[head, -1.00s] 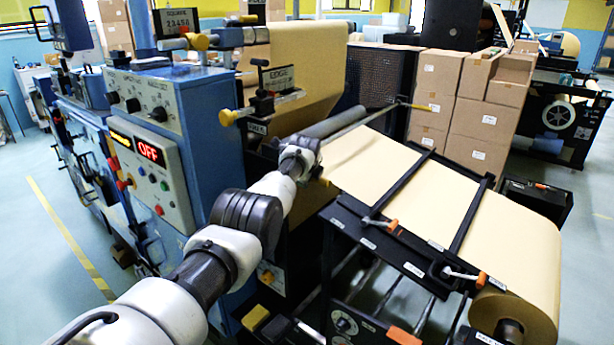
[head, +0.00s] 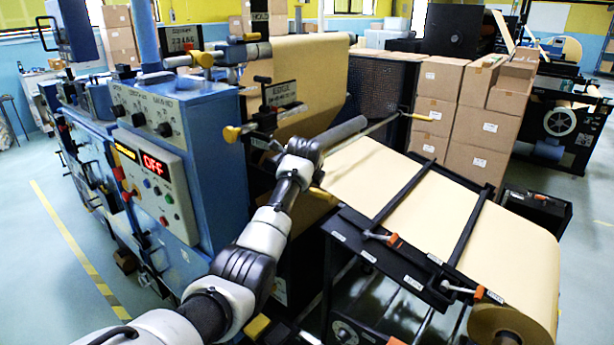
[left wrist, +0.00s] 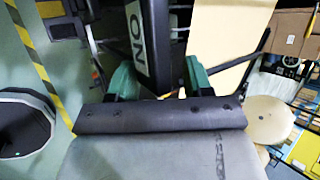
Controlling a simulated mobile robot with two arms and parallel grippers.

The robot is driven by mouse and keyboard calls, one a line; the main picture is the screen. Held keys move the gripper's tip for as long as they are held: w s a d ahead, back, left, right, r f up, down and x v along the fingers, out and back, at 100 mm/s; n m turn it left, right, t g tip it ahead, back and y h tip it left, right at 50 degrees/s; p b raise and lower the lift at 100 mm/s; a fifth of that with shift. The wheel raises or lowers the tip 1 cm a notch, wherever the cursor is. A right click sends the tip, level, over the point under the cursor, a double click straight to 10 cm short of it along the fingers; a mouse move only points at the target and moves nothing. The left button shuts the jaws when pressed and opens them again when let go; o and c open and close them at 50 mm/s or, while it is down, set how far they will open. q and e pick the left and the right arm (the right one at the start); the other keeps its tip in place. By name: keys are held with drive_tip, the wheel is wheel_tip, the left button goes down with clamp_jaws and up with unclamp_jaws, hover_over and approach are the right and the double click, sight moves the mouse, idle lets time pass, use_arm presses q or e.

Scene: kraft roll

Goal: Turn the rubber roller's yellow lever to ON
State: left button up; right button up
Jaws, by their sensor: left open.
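The rubber roller is probably the dark grey cylinder (head: 345,131) beyond my left wrist in the head view. A thin yellow piece (head: 323,195) shows just right of that wrist; I cannot tell whether it is the lever. The fingers of my left gripper are hidden in the head view. In the left wrist view my left gripper (left wrist: 160,80) is open, its green fingers apart on either side of a black bar. A white ON label (left wrist: 137,40) is on that bar. A small yellow bit (left wrist: 172,94) shows low between the fingers, mostly hidden. My right gripper is not in view.
The blue machine (head: 195,110) with a red OFF display (head: 153,163) stands left of my arm. A yellow knob (head: 231,134) sticks out near the EDGE sign. Kraft paper (head: 385,180) and a black frame (head: 395,265) lie right. Stacked boxes (head: 435,110) stand behind.

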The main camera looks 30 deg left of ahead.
use_arm(q)
drive_tip(key=shift+b+v, duration=0.35)
drive_tip(key=shift+v, duration=1.4)
drive_tip(key=shift+f, duration=0.1)
